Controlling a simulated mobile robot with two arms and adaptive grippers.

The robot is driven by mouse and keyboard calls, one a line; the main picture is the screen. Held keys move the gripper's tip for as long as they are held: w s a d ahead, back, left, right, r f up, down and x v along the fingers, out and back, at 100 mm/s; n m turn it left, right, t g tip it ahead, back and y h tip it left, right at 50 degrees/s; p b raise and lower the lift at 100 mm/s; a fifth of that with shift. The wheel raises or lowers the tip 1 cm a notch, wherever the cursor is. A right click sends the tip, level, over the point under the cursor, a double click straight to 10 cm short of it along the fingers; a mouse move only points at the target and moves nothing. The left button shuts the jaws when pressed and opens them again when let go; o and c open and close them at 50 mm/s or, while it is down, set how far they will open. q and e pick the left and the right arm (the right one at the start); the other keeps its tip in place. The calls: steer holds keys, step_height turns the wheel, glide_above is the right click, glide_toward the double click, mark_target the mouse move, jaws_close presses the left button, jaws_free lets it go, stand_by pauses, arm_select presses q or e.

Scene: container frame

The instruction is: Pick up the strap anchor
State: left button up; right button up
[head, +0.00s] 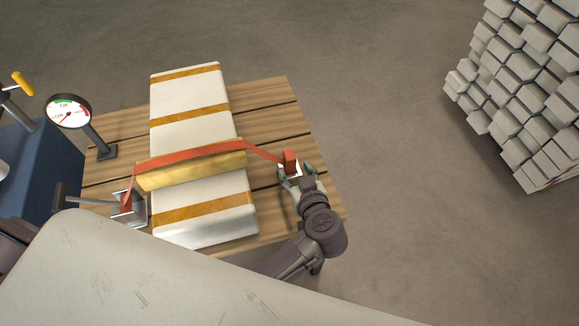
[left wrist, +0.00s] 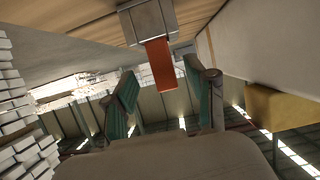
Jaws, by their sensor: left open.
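The strap anchor (left wrist: 148,22) is a small grey metal block with the red strap (left wrist: 162,62) coming from it, at the top of the left wrist view. In the head view the red strap (head: 200,148) runs across the white package to its end at the anchor (head: 291,160), near the pallet's right edge. My left gripper (head: 298,172) is right at this end and partly hides it. In the left wrist view its teal fingers (left wrist: 163,98) are apart. The strap end lies between and beyond them, and no grip on it shows. My right gripper is not in view.
The white package (head: 190,128) with yellow bands lies on a wooden pallet (head: 275,112). A yellow edge piece (head: 190,172) sits under the strap. A ratchet-like metal device (head: 128,208) and a dial gauge (head: 68,111) stand left. Stacked pale blocks (head: 525,85) stand right. Open floor lies between.

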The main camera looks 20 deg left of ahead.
mark_target(292, 166)
arm_select(q)
steer(key=x, duration=0.5)
steer(key=shift+a, duration=0.2)
steer(key=shift+r, duration=0.1)
jaws_close()
